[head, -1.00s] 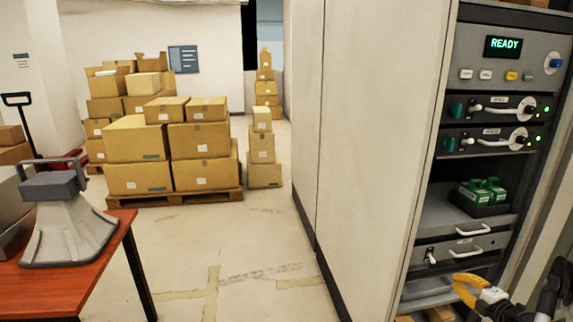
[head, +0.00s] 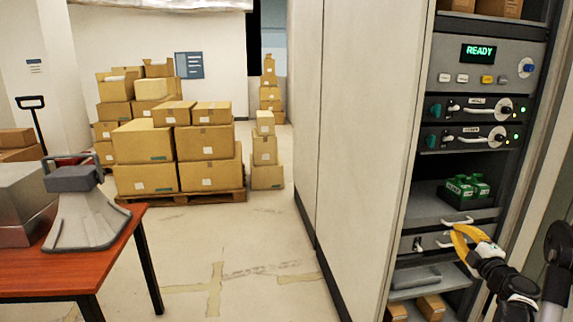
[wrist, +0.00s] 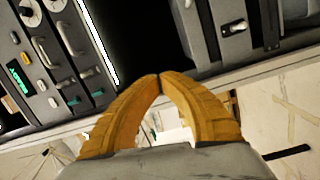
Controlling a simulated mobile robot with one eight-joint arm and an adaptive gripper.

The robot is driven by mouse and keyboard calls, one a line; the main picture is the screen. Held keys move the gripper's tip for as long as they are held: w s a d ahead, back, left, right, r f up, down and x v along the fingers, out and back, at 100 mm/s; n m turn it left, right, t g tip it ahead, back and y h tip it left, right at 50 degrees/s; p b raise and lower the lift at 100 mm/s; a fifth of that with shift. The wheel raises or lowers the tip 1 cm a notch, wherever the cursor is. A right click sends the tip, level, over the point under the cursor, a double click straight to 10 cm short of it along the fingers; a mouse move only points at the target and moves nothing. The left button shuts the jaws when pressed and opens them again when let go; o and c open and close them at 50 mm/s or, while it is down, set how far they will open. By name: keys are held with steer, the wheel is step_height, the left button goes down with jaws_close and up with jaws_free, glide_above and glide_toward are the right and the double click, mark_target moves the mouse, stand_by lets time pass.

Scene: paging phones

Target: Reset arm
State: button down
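My gripper (head: 456,235) has yellow fingers and is in front of the lower part of the rack in the head view. In the wrist view its fingertips (wrist: 158,77) meet with nothing held between them. The wrist view is tilted, and the rack front (wrist: 50,60) fills its upper left. My dark arm comes in from the lower right of the head view.
The rack shows a READY screen (head: 480,52), two units with white handles (head: 485,138) and green items (head: 465,187) on a shelf. A tall cabinet side (head: 355,150) is left of it. A grey horn (head: 85,215) stands on a red-brown table (head: 75,265). Floor between is clear.

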steer(key=s+a+r+m+g+h, duration=0.1)
steer(key=s+a+r+m+h, duration=0.2)
steer(key=a+r+m, duration=0.35)
steer(key=s+a+r+m+g+h, duration=0.1)
steer(key=s+a+r+m+h, duration=0.2)
steer(key=r, duration=0.7)
steer(key=s+a+f+m+g+y, duration=0.1)
steer(key=s+a+f+g+y, duration=0.1)
steer(key=s+a+f, duration=0.3)
steer(key=s+a+f+m+g+y, duration=0.2)
steer(key=s+a+f, duration=0.4)
steer(key=s+a, duration=0.6)
steer(key=s+a+f+m+g+y, duration=0.2)
steer(key=s+a+f+g, duration=0.3)
steer(key=s+a, duration=0.4)
steer(key=shift+s+a+f+y, duration=0.3)
steer(key=shift+a+y, duration=0.5)
steer(key=shift+a, duration=0.25)
steer(key=shift+m, duration=0.25)
